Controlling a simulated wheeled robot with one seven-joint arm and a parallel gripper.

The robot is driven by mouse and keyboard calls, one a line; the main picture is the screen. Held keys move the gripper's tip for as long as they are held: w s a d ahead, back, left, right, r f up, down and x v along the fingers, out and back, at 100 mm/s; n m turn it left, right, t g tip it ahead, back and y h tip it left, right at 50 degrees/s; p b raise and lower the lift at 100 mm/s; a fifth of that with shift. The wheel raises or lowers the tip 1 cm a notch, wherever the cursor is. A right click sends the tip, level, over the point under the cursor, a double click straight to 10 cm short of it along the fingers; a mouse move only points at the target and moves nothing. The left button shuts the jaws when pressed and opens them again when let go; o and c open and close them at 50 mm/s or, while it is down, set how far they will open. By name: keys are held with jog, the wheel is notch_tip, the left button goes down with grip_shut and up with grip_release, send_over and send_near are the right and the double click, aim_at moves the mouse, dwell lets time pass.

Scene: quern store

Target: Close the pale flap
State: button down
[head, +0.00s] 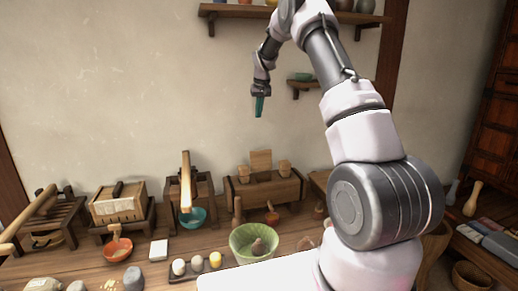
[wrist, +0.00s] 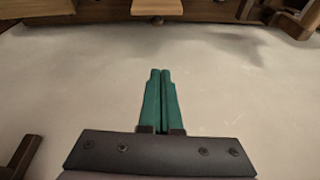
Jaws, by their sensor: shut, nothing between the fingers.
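A pale wooden board (head: 261,161), which looks like the flap, stands upright on the brown wooden box (head: 281,193) at the back of the bench. Two small wooden blocks flank it. My gripper (head: 259,112) is high above this box in front of the wall, pointing down, apart from everything. In the wrist view its teal fingers (wrist: 161,72) are together and empty. A pale board end (wrist: 157,7) shows at the top edge there, cut off; I cannot tell whether it is the same board.
Left of the box stand a wooden press (head: 186,182) with a teal bowl (head: 193,217) and a pale-fronted box (head: 118,207). A green bowl (head: 254,240) and small cups are in front. A wall shelf (head: 240,11) hangs above. Bare wall surrounds my gripper.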

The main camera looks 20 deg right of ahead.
aim_at(260, 160)
jog(key=s+d+x, duration=0.1)
jog(key=s+x, duration=0.1)
jog(key=x, duration=1.5)
jog(key=shift+s+f+n, duration=0.25)
jog(key=shift+f+n, duration=0.05)
jog(key=shift+f, duration=0.35)
jog(key=shift+d, duration=0.15)
jog(key=shift+s+r, duration=0.2)
jog(key=shift+s, duration=0.15)
